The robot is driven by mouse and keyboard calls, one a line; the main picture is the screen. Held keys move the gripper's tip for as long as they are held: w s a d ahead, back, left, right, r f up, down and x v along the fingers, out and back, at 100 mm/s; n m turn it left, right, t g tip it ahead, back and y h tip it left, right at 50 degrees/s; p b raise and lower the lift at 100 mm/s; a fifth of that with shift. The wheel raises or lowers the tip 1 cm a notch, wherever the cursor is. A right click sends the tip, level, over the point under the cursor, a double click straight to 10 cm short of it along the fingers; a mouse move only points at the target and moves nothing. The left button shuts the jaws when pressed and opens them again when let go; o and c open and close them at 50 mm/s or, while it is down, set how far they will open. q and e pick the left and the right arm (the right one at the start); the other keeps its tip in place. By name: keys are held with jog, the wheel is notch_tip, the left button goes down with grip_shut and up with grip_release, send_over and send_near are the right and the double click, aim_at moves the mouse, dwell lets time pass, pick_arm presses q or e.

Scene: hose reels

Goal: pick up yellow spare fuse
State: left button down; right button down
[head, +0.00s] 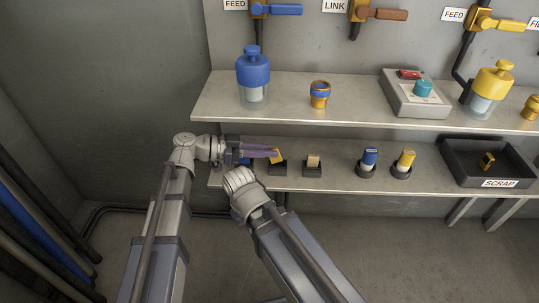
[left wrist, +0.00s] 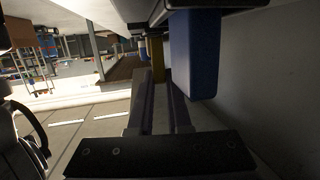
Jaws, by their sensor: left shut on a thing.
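The yellow spare fuse (head: 276,157) is at the left part of the lower shelf, at a small black holder (head: 278,168). My left gripper (head: 272,152) reaches in from the left and is shut on it. In the left wrist view the yellow fuse (left wrist: 158,62) shows between the two purple fingers (left wrist: 162,105). A blue fuse (left wrist: 193,55) stands close beside the fingers there; in the head view it is mostly hidden behind the gripper. I cannot tell whether the yellow fuse is clear of its holder. My right arm is in the middle; its gripper is not visible.
The upper shelf (head: 290,115) is above the gripper, bearing a blue-topped jar (head: 253,72) and a grey box (head: 414,100).

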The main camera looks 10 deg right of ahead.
pick_arm(q)
notch_tip(320, 180, up, 6)
jog(key=a+p, duration=0.2)
jog(key=p, duration=0.3)
jog(key=w+a+r+y+p, duration=0.1)
jog(key=a+y+p, duration=0.2)
jog(key=a, duration=1.7)
jog(key=shift+w+a+r+p, duration=0.2)
jog(key=shift+w+p, duration=0.2)
jog(key=shift+p, duration=1.85)
jog(key=shift+y, duration=0.3)
